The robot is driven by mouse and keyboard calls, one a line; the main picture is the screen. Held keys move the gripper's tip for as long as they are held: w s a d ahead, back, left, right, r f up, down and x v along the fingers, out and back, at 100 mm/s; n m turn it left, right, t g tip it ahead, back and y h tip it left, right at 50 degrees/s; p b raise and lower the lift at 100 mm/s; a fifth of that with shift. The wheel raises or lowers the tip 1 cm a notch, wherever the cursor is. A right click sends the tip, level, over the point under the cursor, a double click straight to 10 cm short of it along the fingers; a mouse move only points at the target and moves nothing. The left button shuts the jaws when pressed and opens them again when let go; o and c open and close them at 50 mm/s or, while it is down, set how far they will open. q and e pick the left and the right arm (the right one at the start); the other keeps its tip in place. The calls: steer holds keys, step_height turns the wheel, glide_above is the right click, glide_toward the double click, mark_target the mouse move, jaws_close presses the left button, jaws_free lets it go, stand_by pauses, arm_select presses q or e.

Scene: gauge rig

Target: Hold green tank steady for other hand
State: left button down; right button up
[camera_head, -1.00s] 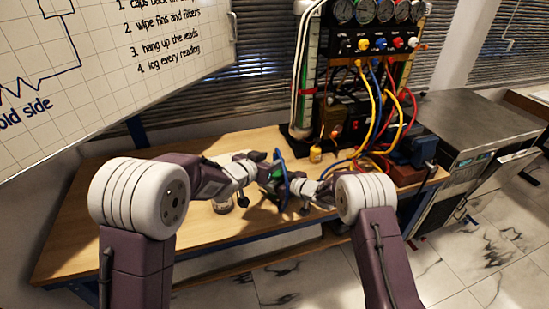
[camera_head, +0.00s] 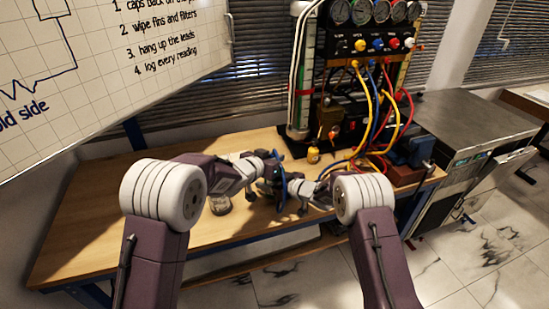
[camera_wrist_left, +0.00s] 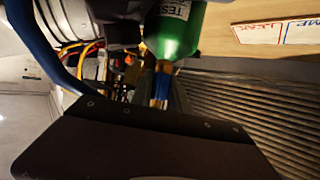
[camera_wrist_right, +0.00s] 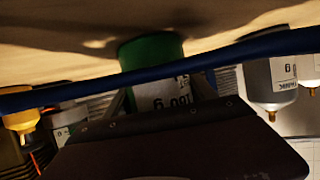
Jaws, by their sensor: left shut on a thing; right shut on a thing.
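The green tank (camera_wrist_right: 150,52) with a white label sits between the fingers of my right gripper (camera_wrist_right: 158,95) in the right wrist view. In the left wrist view the tank (camera_wrist_left: 176,30) hangs at the top, its brass neck pointing toward my left gripper (camera_wrist_left: 162,95). My left gripper is shut on a blue-and-brass fitting (camera_wrist_left: 160,86) at that neck. In the head view my left gripper (camera_head: 270,168) and right gripper (camera_head: 287,188) meet above the bench, and they and a blue hose (camera_head: 281,170) mostly hide the tank.
The wooden bench (camera_head: 90,225) is largely clear at left. A small jar (camera_head: 220,205) stands near the left gripper. A metal cabinet (camera_head: 465,125) is at right.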

arm_select(q)
steer(key=shift+r, duration=0.2)
stand_by(0.3)
steer(key=shift+r, duration=2.45)
arm_select(e)
steer(key=o, duration=1.8)
steer(key=v, duration=1.2)
steer(key=shift+s, duration=0.1)
